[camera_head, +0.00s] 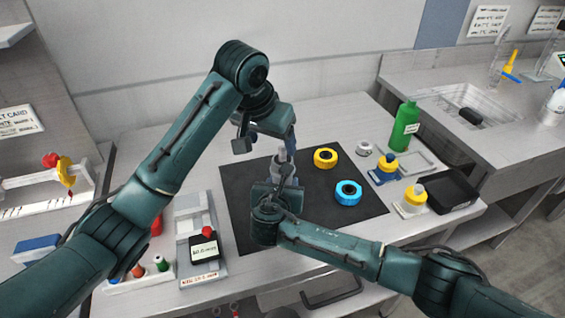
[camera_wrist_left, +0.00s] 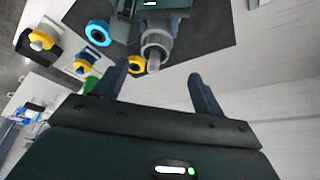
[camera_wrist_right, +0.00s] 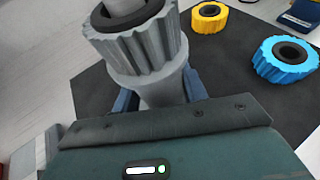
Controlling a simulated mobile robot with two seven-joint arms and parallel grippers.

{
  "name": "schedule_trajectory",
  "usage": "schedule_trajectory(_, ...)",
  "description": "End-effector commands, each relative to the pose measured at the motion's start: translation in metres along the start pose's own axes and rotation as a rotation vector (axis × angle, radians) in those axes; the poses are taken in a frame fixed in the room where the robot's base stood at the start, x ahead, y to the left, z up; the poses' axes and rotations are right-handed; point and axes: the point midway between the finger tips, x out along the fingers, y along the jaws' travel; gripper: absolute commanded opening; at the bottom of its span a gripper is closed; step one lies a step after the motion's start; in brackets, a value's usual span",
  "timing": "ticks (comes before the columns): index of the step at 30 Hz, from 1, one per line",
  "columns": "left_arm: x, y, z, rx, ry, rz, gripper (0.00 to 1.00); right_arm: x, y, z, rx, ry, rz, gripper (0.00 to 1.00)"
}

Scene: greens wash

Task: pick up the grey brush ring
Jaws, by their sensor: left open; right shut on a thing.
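A grey ribbed ring with a dark inside (camera_wrist_right: 135,38) sits around the top of a grey body (camera_wrist_right: 155,88) in the right wrist view. My right gripper (camera_head: 277,190) is shut on that grey body, below the ring, over the black mat. The ring also shows in the left wrist view (camera_wrist_left: 157,42). My left gripper (camera_head: 266,142) is open and empty, above and close to the ring. Its two fingers point toward the ring in the left wrist view (camera_wrist_left: 167,82), with the ring beyond their tips. A smaller pale grey ring (camera_head: 364,148) lies apart near the mat's upper right edge.
A yellow ring (camera_head: 325,158) and a blue ring (camera_head: 348,192) lie on the black mat (camera_head: 330,225). To the right stand a green bottle (camera_head: 405,127), yellow-collared items and a black tray (camera_head: 449,190). A black labelled box (camera_head: 205,248) is at the front left. The mat's lower right is clear.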

Motion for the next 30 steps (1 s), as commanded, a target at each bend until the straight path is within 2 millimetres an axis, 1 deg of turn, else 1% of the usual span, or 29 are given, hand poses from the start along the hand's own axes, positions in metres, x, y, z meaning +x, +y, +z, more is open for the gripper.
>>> schedule_trajectory(1,0.009,0.000,0.000,0.000,-0.002,0.000,0.70,0.000,0.000,-0.001,-0.001,0.001,0.000,0.11)
schedule_trajectory(3,0.017,0.000,0.000,0.001,-0.001,0.001,0.70,0.000,0.000,-0.001,0.000,0.001,0.000,0.11)
schedule_trajectory(8,0.027,0.001,-0.001,0.003,0.000,0.002,0.70,0.000,0.000,-0.001,-0.001,0.001,0.000,0.11)
schedule_trajectory(10,0.035,0.003,-0.001,0.003,-0.002,0.002,0.70,0.000,0.000,-0.001,-0.001,0.001,0.000,0.11)
schedule_trajectory(15,0.061,0.007,-0.005,0.002,-0.002,0.001,0.70,0.000,0.000,-0.001,-0.001,0.001,0.000,0.11)
schedule_trajectory(18,0.072,0.007,-0.005,0.002,0.000,0.002,0.70,0.000,0.000,-0.001,-0.001,0.001,0.000,0.11)
schedule_trajectory(21,0.076,0.007,-0.005,0.004,0.001,0.002,0.70,0.000,0.000,-0.001,-0.001,0.001,0.000,0.11)
schedule_trajectory(27,0.077,0.007,-0.005,0.004,0.002,0.002,0.70,0.000,0.000,-0.001,-0.001,0.001,0.000,0.11)
schedule_trajectory(30,0.076,0.007,-0.005,0.004,0.002,0.002,0.62,0.000,0.000,-0.001,-0.001,0.001,0.000,0.11)
